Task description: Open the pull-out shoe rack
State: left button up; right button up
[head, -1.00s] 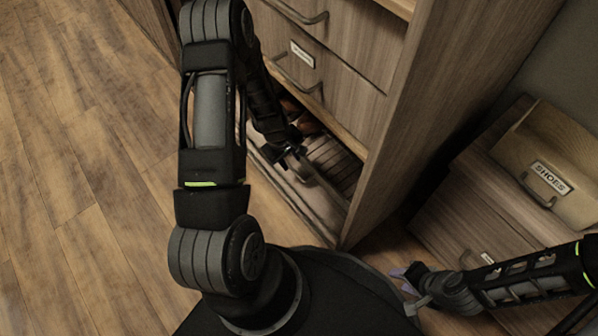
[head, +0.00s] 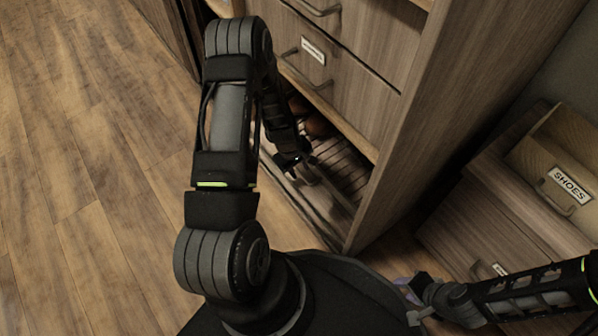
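The bottom compartment of the wooden cabinet (head: 420,150) stands partly exposed below its drawers. Inside it I see a slatted shoe rack (head: 345,165) with brown shoes (head: 316,122) at the back, and its front panel (head: 318,218) runs low along the floor. My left gripper (head: 303,168) reaches down at the rack's front, in front of the slats. Its fingers are small and dark here, so I cannot tell contact or opening. My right gripper (head: 412,300) is low at the right, apart from the rack; its fingers are partly hidden by my own body.
A low wooden cabinet (head: 480,222) stands at the right, with an open box (head: 560,165) labelled SHOES on it. Closed drawers (head: 345,70) with bar handles sit above the rack. The wooden floor (head: 90,180) at left is clear.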

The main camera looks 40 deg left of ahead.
pick_arm(q)
jog(key=shift+w+f, duration=0.15)
jog(key=shift+f, duration=0.4)
jog(key=shift+c, duration=0.2)
grip_shut()
dwell(0.9)
